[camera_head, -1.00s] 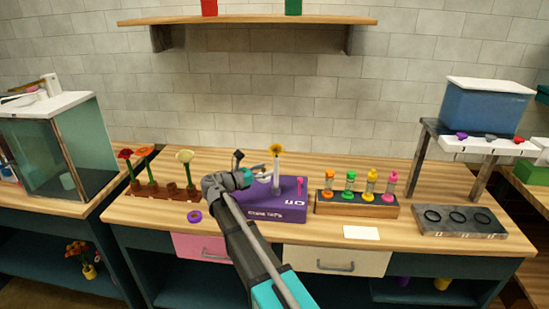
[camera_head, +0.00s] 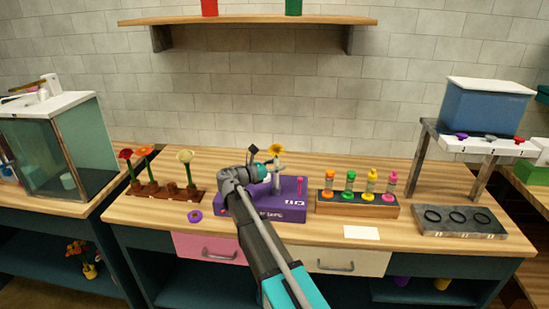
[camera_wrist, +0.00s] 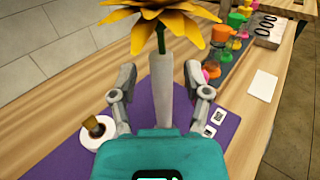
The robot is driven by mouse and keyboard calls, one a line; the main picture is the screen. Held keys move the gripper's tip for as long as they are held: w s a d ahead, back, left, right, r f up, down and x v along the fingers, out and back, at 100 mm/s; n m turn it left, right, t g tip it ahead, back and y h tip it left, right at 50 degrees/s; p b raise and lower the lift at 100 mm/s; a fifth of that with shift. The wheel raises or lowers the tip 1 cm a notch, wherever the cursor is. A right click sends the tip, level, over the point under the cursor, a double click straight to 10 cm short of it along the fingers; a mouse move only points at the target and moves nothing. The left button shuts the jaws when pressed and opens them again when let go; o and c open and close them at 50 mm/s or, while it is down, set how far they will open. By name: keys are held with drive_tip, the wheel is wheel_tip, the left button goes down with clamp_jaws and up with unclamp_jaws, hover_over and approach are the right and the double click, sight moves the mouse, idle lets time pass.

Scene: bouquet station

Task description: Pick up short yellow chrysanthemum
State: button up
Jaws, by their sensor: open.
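The short yellow chrysanthemum (camera_head: 276,150) stands upright at the purple station box (camera_head: 262,212), its stem going down into a pale narrow tube. In the wrist view the yellow flower head (camera_wrist: 196,28) fills the top middle, with the pale tube (camera_wrist: 161,85) below it. My gripper (camera_head: 270,172) is at the flower in the head view. In the wrist view my gripper (camera_wrist: 160,85) is open, with one finger on each side of the tube and a visible gap on both sides. The lower part of the tube is hidden behind the gripper body.
A wooden rack with several coloured bottles (camera_head: 357,203) stands right of the box. A brown holder with flowers (camera_head: 165,192) is at the left, near a purple ring (camera_head: 195,216). A white card (camera_head: 361,232) and a tray with dark rings (camera_head: 459,222) lie at right.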

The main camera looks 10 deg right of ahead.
idle(0.3)
clamp_jaws()
drive_tip(key=shift+r, duration=0.15)
idle(0.4)
wheel_tip(320, 180, up, 3)
drive_tip(key=p, duration=0.3)
drive_tip(key=shift+f, duration=0.2)
drive_tip(key=s+a+r+p, duration=0.8)
drive_tip(key=s+r+p, duration=0.2)
drive_tip(key=s, duration=0.1)
drive_tip(key=shift+s, duration=0.35)
drive_tip(key=shift+r, duration=0.1)
